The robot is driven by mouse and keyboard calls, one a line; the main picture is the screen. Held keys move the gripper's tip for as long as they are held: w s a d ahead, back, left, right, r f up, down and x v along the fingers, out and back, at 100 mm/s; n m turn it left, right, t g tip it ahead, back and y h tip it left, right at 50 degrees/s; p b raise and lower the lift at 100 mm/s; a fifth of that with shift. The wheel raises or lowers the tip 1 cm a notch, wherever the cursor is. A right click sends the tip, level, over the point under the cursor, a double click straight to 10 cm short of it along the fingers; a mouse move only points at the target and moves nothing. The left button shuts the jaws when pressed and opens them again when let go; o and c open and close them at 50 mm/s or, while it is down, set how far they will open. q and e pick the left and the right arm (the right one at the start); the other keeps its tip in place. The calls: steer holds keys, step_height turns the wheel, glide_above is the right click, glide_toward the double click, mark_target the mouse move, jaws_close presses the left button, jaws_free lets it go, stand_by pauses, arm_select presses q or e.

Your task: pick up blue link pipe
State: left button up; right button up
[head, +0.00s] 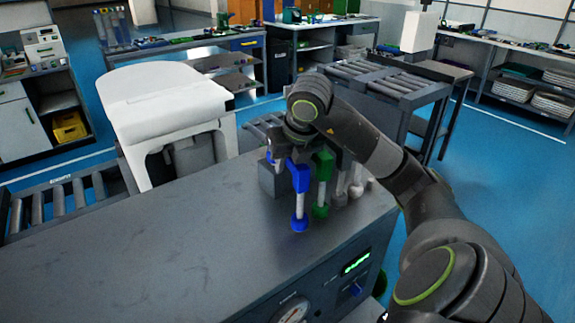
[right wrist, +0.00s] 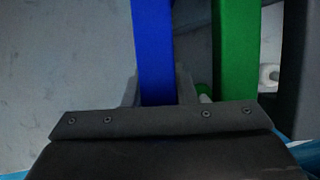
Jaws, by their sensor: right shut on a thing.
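The blue link pipe (head: 300,180) has blue ends and a pale middle, and hangs upright under my right gripper (head: 292,155) at the far edge of the grey bench. In the right wrist view the blue pipe (right wrist: 155,50) runs between the two fingers (right wrist: 157,90), which are shut on it. I cannot tell whether its lower end touches the bench top. A green link pipe (head: 322,180) stands just to its right, and its green part (right wrist: 233,50) shows close beside the gripper in the right wrist view. My left gripper is not in view.
A grey block (head: 270,180) and pale pipe-like parts (head: 355,185) stand close around the gripper. The grey bench top (head: 160,240) is clear to the left.

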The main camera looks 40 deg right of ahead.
jaws_close()
steer(key=shift+r, duration=0.55)
step_height(320, 180, up, 8)
steer(key=p, duration=0.6)
steer(key=shift+f+p, duration=0.15)
steer(key=shift+p, duration=0.25)
step_height(320, 180, up, 6)
steer(key=p, duration=0.6)
